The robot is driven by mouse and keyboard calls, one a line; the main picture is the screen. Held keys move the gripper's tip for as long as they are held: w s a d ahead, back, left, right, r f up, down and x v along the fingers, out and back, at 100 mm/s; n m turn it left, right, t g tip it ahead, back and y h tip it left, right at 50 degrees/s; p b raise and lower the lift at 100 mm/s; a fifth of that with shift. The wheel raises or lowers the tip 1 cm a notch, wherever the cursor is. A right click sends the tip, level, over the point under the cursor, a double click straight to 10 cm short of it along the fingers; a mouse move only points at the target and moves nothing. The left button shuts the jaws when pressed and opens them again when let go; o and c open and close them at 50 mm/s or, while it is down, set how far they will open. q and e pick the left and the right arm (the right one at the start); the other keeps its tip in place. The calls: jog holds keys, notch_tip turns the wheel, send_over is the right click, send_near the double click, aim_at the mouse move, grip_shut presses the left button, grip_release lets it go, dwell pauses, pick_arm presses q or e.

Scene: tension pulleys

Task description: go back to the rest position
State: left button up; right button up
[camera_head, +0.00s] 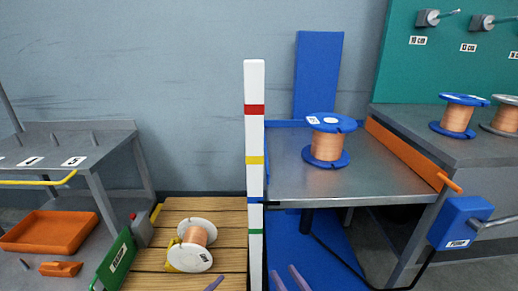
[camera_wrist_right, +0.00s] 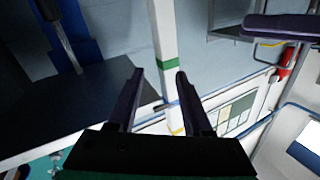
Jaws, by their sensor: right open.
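My right gripper (camera_head: 288,279) shows as two purple fingertips at the bottom edge of the head view, right of a striped post. In the right wrist view its fingers (camera_wrist_right: 160,75) are apart, with nothing held between them. A single purple tip of my left gripper (camera_head: 214,284) shows at the bottom edge, left of the post; the rest of it is out of frame. The white post (camera_head: 255,180) with red, yellow, blue and green bands stands upright between the two grippers. Part of it also shows behind the fingers in the right wrist view (camera_wrist_right: 165,40).
A blue-flanged copper spool (camera_head: 327,145) stands on a metal lift table (camera_head: 390,180). A white-flanged spool (camera_head: 196,240) lies on a wooden pallet (camera_head: 215,208). More spools (camera_head: 457,117) stand on the right bench. A left workbench (camera_head: 85,150) has an orange tray (camera_head: 50,231) below.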

pick_arm(q)
jog(key=s+d+f+n+g+y+p, duration=0.2)
jog(key=s+d+f+n+y, duration=0.1)
jog(key=s+f+n, duration=0.55)
pick_arm(e)
jog(key=s+f+g, duration=0.5)
jog(key=s+f, duration=0.5)
jog(key=f, duration=0.2)
pick_arm(q)
jog(key=s+a+r+g+y+p, duration=0.2)
jog(key=s+a+g+p, duration=0.3)
jog(key=s+a+p, duration=0.5)
jog(key=s+a+r+g+y+p, duration=0.2)
jog(key=s+a+g+y+p, duration=0.3)
jog(key=p, duration=2.2)
jog(key=s+a, duration=0.5)
jog(key=s, duration=0.1)
jog(key=shift+s+r+g, duration=0.3)
jog(key=shift+g, duration=0.1)
pick_arm(e)
jog(key=s+d+r+g+h, duration=0.2)
jog(key=s+d+g, duration=0.3)
jog(key=s+d, duration=0.4)
jog(key=s+d+r+g+h, duration=0.2)
jog(key=s+d+g+h, duration=0.3)
jog(key=s+d, duration=0.5)
jog(key=shift+s+d+r+h, duration=0.15)
jog(key=shift+s+r+h, duration=0.15)
jog(key=shift+s, duration=0.95)
